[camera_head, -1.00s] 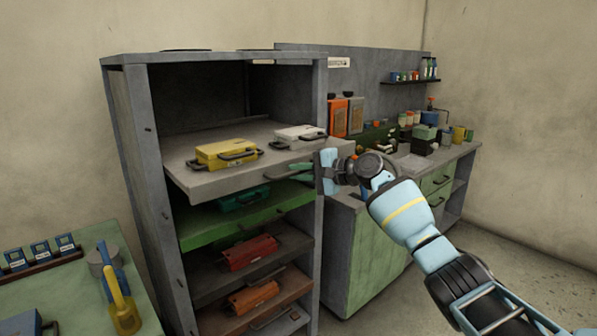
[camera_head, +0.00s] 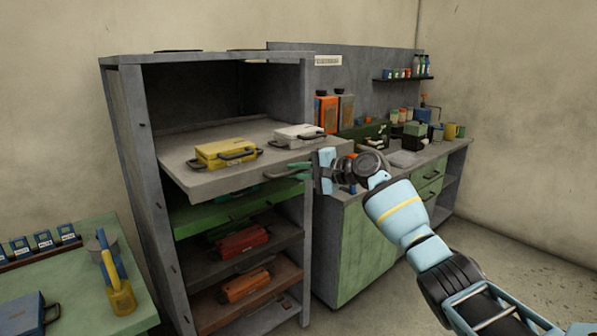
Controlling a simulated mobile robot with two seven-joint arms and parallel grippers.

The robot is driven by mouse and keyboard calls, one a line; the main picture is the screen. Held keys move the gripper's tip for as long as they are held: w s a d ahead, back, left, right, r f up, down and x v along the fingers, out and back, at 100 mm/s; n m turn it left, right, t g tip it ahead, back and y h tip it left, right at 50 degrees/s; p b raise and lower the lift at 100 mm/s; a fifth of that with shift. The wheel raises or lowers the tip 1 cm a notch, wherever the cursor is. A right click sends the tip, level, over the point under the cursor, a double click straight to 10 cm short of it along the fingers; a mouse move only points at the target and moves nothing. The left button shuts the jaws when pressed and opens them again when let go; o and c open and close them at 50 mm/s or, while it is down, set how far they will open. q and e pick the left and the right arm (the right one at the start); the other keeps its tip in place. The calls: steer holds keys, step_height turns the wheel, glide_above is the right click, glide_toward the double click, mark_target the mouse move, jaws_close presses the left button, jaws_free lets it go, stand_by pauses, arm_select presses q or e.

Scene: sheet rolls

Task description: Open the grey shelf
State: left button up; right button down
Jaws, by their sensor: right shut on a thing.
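The grey shelf (camera_head: 222,182) is a pull-out board in the upper part of a grey cabinet (camera_head: 150,150). It sticks out past the cabinet front. A yellow case (camera_head: 224,152) and a white case (camera_head: 298,134) lie on it. My right gripper (camera_head: 316,170) is at the shelf's front edge, toward its right end, and is shut on the handle (camera_head: 290,170) there. The fingers hide part of the handle. My left gripper is not in view.
Below are a green shelf (camera_head: 215,214) and lower shelves with a red case (camera_head: 240,242) and an orange case (camera_head: 245,285). A workbench (camera_head: 365,235) stands at right, and a green table (camera_head: 85,290) at left. Floor shows at lower right.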

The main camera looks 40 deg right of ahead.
steer(key=c, duration=1.7)
jaws_free()
steer(key=v, duration=0.6)
steer(key=shift+s+d+f, duration=0.1)
steer(key=shift+s, duration=0.05)
steer(key=shift+s+d+r, duration=0.25)
steer(key=shift+s, duration=0.3)
